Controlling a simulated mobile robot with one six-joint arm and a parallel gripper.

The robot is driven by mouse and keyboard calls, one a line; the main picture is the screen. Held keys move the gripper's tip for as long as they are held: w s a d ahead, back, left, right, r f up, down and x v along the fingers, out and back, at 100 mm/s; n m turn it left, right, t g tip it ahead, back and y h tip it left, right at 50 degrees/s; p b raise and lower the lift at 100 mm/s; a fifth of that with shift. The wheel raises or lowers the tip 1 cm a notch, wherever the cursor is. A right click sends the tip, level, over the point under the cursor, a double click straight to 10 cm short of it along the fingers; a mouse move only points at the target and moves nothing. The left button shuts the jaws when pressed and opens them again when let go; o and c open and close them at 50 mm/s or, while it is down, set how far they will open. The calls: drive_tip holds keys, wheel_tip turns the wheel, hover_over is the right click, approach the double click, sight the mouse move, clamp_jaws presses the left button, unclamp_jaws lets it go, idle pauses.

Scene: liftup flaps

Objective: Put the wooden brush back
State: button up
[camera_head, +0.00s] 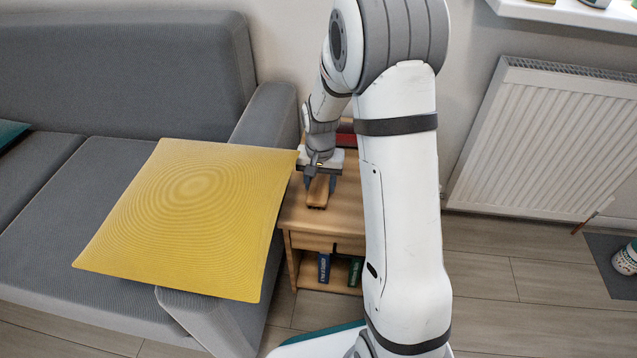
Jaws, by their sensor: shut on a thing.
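The wooden brush (318,192) is a small brown piece at the top of a wooden side table (297,213). My gripper (319,182) points down and is shut on the brush, with a dark finger on each side of it. The brush is over the tabletop or touching it; I cannot tell which. My arm hides the right part of the table and whatever stands there.
A grey sofa (90,160) with a large yellow cushion (190,215) is left of the table, the cushion's corner close to my gripper. Books (323,268) stand on the table's lower shelf. A white radiator (550,140) is at right. Wood floor (490,270) is open at right.

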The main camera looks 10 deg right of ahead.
sight(320, 182)
drive_tip(key=shift+f, duration=0.15)
drive_tip(key=o, duration=0.9)
drive_tip(key=shift+o, duration=0.2)
wheel_tip(320, 182, up, 12)
drive_tip(key=p, duration=0.5)
drive_tip(key=shift+r, duration=0.2)
